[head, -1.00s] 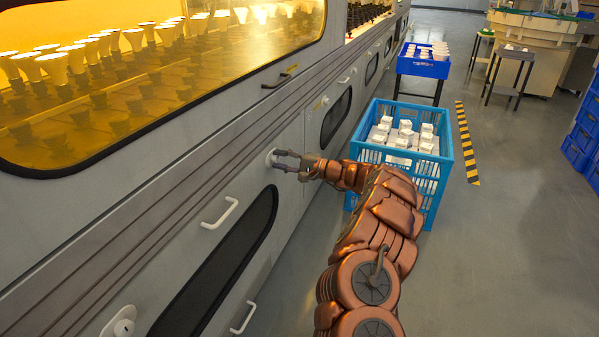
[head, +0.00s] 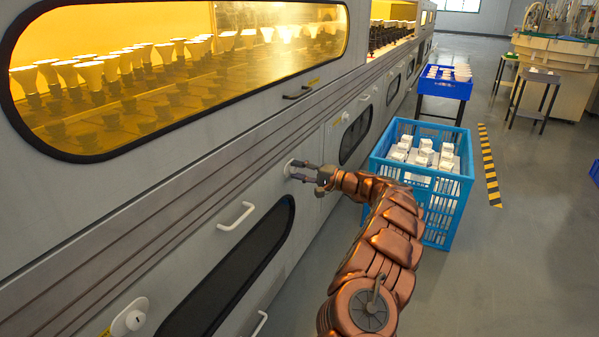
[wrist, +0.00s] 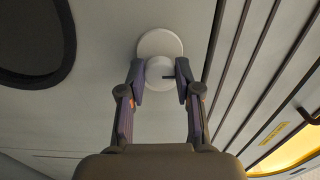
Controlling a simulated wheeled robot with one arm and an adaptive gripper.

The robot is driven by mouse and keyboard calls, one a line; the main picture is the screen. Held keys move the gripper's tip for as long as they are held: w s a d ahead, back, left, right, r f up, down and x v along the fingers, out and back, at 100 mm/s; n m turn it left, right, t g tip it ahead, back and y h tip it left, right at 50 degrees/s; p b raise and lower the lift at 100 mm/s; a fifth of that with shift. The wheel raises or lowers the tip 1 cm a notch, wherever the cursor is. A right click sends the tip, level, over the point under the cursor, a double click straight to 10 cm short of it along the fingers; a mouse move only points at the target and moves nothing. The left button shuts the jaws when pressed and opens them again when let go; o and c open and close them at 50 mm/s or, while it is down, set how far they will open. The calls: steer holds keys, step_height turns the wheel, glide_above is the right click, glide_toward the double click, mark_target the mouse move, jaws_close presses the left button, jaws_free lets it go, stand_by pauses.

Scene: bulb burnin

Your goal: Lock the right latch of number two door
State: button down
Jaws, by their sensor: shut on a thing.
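The latch is a round white knob (wrist: 159,72) on a white disc, on the grey machine wall. My gripper (wrist: 160,82) is shut on the knob, one finger on each side. In the head view my gripper (head: 302,171) reaches the wall at this latch (head: 291,167), at the upper right of a door with a white handle (head: 236,217) and a dark window (head: 235,272). Another white latch (head: 128,318) is at that door's left. No door number is readable.
A blue crate (head: 452,205) of white boxes stands on the floor right of my arm. A blue tray (head: 445,86) on a stand is farther back. A dark handle (head: 298,94) sticks out above the latch. Free floor lies to the right, past a striped strip (head: 489,165).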

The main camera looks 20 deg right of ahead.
steer(key=c, duration=1)
jaws_free()
steer(key=shift+a, duration=0.25)
steer(key=shift+c, duration=0.2)
steer(key=shift+o, duration=1.3)
steer(key=shift+d, duration=0.15)
steer(key=shift+d, duration=0.1)
steer(key=v, duration=1.2)
